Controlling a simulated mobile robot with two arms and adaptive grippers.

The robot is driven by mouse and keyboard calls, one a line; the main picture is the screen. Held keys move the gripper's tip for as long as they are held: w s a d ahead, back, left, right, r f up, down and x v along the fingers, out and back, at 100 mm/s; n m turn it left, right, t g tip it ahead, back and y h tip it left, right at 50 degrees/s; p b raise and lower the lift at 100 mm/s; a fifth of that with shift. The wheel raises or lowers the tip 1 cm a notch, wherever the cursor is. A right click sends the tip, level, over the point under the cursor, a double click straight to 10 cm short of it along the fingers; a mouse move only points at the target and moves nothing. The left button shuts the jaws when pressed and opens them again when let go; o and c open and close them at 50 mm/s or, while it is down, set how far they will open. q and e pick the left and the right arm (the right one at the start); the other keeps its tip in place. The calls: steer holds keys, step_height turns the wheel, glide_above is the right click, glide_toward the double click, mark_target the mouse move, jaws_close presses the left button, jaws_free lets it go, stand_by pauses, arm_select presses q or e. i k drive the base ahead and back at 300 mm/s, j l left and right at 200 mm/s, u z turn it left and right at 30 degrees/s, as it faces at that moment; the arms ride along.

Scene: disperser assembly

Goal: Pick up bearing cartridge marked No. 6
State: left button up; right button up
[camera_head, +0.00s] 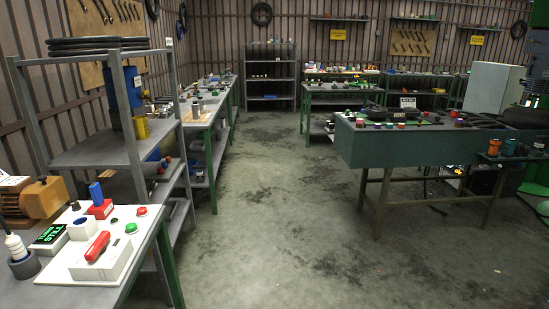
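I cannot make out a number 6 or a bearing cartridge at this distance. Several small coloured round parts (377,125) lie along the front edge of the large green bench (440,150) on the right. Orange and dark parts (509,147) stand on a small shelf at that bench's right end. More small parts stand on the long bench (203,118) along the left wall, too small to identify. Neither of my grippers shows in the head view.
A grey shelf rack (100,155) and a table with a white control panel (100,245), red and green buttons on it, stand close on the left. A shelving unit (271,80) is at the back. The stained concrete floor (265,200) between the benches is clear.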

mark_target(201, 102)
steer(key=i, duration=4.6)
steer(key=i+l+u, duration=0.25)
steer(key=i+u, duration=0.2)
steer(key=i, duration=0.2)
steer(key=i+l+u, duration=0.85)
steer(key=i+l, duration=0.3)
steer(key=i+l+u, duration=0.35)
steer(key=l+u, duration=0.4)
steer(key=i+l+u, duration=0.15)
steer(key=l+u, duration=0.2)
steer(key=l, duration=0.2)
steer(key=l+u, duration=0.75)
steer(key=l, duration=0.3)
steer(key=i+j+z, duration=0.15)
steer(key=j, duration=0.65)
steer(key=j+z, duration=0.2)
steer(key=j, duration=0.6)
steer(key=i, duration=0.05)
